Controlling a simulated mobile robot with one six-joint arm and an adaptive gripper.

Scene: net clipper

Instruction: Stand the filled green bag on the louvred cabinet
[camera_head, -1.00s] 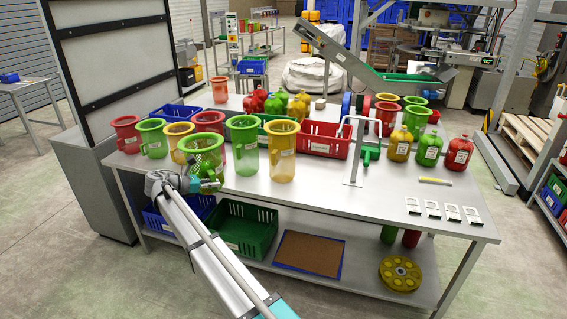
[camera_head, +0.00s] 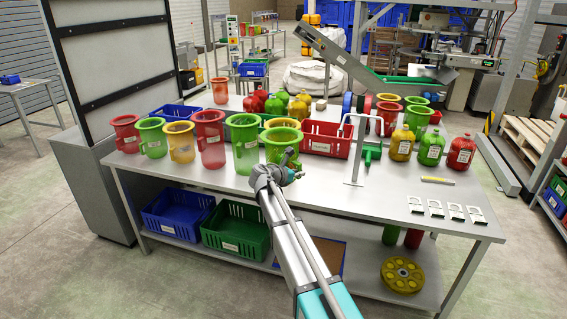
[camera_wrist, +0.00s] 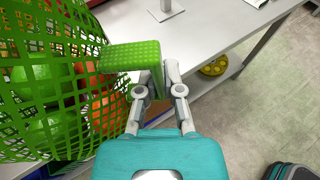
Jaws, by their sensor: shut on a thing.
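My gripper (camera_head: 283,172) is shut on the handle of a green mesh jug (camera_head: 283,148) above the front of the table. In the wrist view, the fingers (camera_wrist: 162,85) close on its green handle, and the mesh body (camera_wrist: 60,90) fills the left. Green and orange-red shapes show through the mesh; I cannot tell whether they are inside or behind. A filled green bag (camera_head: 431,150) with a white label stands between a yellow one (camera_head: 402,145) and a red one (camera_head: 461,153) at the table's right. I cannot make out louvres on the grey cabinet (camera_head: 85,190) at left.
Several jugs, including a red one (camera_head: 209,140), stand along the table's left and middle. A red crate (camera_head: 322,142) and a white stand (camera_head: 354,165) are behind and right of my gripper.

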